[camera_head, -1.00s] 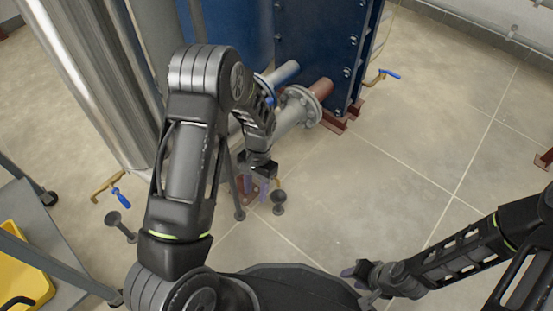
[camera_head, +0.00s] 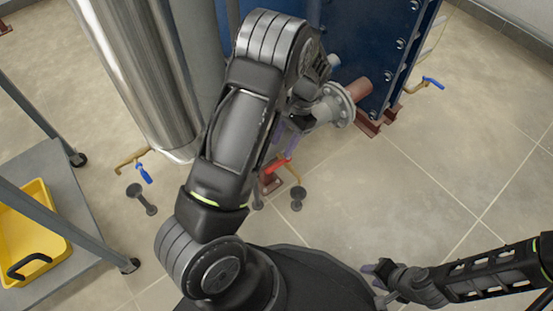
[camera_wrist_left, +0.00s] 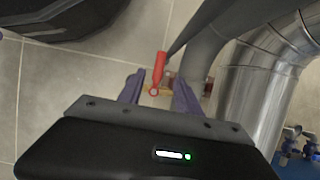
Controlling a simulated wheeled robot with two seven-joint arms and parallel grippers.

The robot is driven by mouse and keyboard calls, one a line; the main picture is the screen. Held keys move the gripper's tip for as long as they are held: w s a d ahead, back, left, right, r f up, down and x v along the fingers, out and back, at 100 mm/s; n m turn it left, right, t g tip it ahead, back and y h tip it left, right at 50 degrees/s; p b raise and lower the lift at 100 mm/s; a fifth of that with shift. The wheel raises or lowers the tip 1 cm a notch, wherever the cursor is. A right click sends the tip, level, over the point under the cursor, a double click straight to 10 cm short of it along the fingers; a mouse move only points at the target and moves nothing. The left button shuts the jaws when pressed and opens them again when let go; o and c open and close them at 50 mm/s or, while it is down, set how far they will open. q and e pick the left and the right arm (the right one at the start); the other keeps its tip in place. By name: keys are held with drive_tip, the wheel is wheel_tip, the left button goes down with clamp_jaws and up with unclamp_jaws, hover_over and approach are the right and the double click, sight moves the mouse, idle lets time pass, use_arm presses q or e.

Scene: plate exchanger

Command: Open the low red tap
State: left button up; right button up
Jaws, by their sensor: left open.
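The low red tap's handle (camera_wrist_left: 158,72) shows in the left wrist view, in the gap between my left fingertips and beyond them. Its brass pipe (camera_head: 294,173) shows low beside the pipework in the head view, with part of the red handle (camera_head: 276,165) below my left gripper. My left gripper (camera_wrist_left: 159,85) is open, with a purple finger on either side of the handle in the picture. I cannot tell whether it touches. In the head view my left gripper (camera_head: 290,138) is partly hidden by my arm. My right gripper (camera_head: 376,274) is low at the right; its jaw gap is unclear.
A blue-handled tap (camera_head: 144,173) is at the left and another (camera_head: 432,83) at the right. A flanged pipe (camera_head: 335,106) joins the blue exchanger (camera_head: 385,40). A steel column (camera_head: 135,75) and a cart with a yellow bin (camera_head: 35,230) stand left. Floor at right is clear.

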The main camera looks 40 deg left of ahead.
sight(274, 166)
use_arm(q)
drive_tip(key=b+x, duration=0.3)
drive_tip(key=x, duration=0.5)
drive_tip(key=shift+r, duration=0.1)
drive_tip(key=shift+c, duration=0.3)
clamp_jaws()
idle(1.0)
